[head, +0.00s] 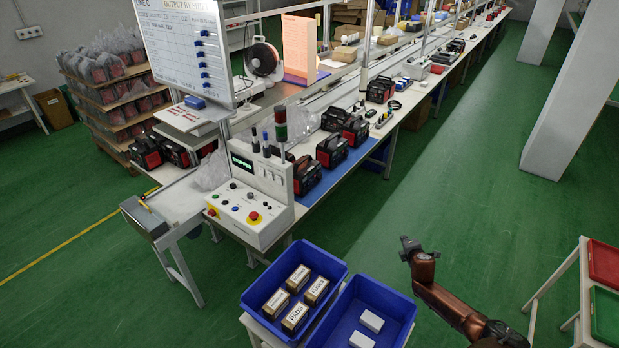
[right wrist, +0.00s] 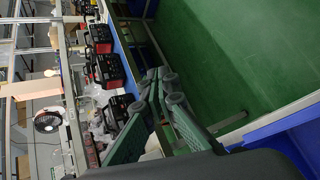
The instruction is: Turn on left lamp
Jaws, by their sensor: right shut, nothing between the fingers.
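A white control box (head: 249,200) stands at the near end of the long bench. It carries a small screen reading "STOPPED", a red button on a yellow base, and several smaller knobs and buttons. A stack light (head: 281,126) with red and green sections and thin blue-tipped posts rise behind it. I cannot tell which part is the left lamp. My right gripper (head: 408,243) is shut and empty, right of the control box and apart from it, above the green floor. Its fingers (right wrist: 167,88) also show in the right wrist view. My left gripper is not in view.
Two blue bins hold labelled boxes (head: 298,278) and white boxes (head: 371,320), in front of the control box. Black-and-red power units (head: 334,151) stand along the bench. A rack with red and green trays (head: 605,312) is at the right. The floor between is clear.

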